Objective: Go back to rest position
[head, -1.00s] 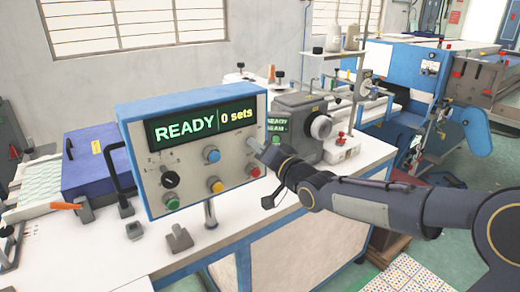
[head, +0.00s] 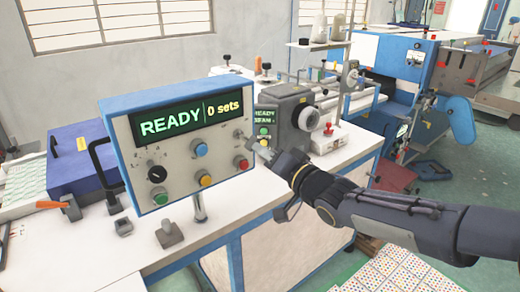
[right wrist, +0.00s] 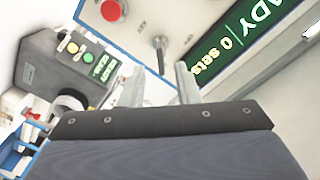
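My right gripper (head: 256,150) is just to the right of the control box, near its right edge. In the right wrist view the gripper (right wrist: 158,84) shows two fingers apart with nothing between them, so it is open. The control box (head: 112,118) is blue with a pale front and a green display (head: 190,119) reading "READY" and "0 sets". A metal toggle switch (right wrist: 160,50) and a red button (right wrist: 114,10) show beyond the fingers in the wrist view. My left gripper is not in view.
The dark grey sewing unit (head: 285,110) with a small green screen stands behind my right gripper. The white table (head: 100,265) carries the box, a blue case (head: 62,165) and small levers. Blue machinery (head: 395,65) stands at the back right.

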